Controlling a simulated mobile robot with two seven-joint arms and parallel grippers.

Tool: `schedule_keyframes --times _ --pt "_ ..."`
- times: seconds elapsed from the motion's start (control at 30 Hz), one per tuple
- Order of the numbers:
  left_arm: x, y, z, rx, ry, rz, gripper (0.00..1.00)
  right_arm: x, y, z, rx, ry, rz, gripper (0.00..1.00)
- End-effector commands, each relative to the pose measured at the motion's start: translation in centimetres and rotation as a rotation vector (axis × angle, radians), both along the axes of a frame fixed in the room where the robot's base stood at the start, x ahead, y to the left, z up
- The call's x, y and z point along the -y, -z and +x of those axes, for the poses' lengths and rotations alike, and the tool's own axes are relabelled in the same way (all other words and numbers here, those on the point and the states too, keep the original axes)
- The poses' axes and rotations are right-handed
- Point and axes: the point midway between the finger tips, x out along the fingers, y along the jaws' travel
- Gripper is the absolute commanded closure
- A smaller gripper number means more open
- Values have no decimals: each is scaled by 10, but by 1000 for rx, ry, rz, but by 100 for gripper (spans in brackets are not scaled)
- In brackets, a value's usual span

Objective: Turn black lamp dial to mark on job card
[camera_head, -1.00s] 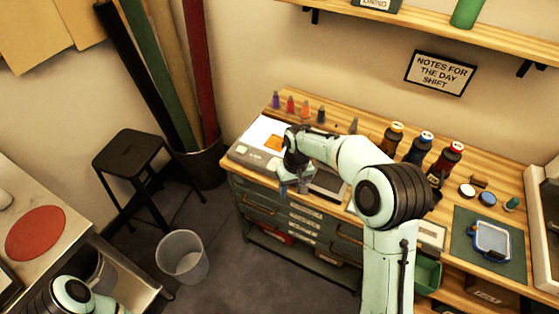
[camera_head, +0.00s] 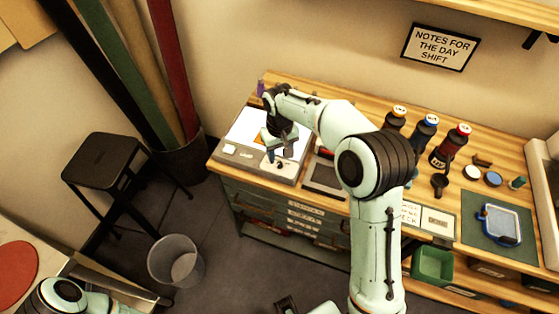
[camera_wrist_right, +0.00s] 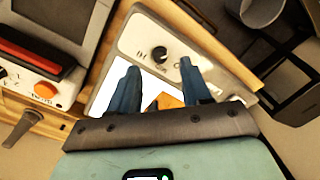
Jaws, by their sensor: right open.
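The black dial (camera_wrist_right: 159,53) sits on the pale front strip of the light box (camera_wrist_right: 133,38), with small marks beside it. In the head view, the light box (camera_head: 237,152) stands at the table's left end with a lit white panel. My right gripper (camera_wrist_right: 159,66) is open, its two blue-grey fingers on either side of the dial in the picture; contact cannot be told. In the head view, the right gripper (camera_head: 279,150) is over the light box's front right part and the dial is hard to make out. A card reading CHECK (camera_head: 411,214) lies partly behind my right arm. My left gripper is not in view.
A device with a red bar (camera_wrist_right: 28,58) and orange knob (camera_wrist_right: 45,90) stands beside the light box. Several bottles (camera_head: 450,145) and a green mat (camera_head: 475,232) are farther right. A bin (camera_head: 175,262) and black stool (camera_head: 103,160) stand on the floor.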

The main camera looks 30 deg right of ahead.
Motion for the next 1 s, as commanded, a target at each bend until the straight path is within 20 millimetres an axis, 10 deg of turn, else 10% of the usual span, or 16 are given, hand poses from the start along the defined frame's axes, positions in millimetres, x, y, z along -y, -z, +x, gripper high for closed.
schedule_keyframes --times 0.63,0.8,1.0 --pt "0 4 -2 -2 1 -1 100 0 41 0 1 1 0 52" --pt "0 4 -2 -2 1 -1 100 0 41 0 1 0 0 100" --pt "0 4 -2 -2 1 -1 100 0 41 0 1 5 0 100"
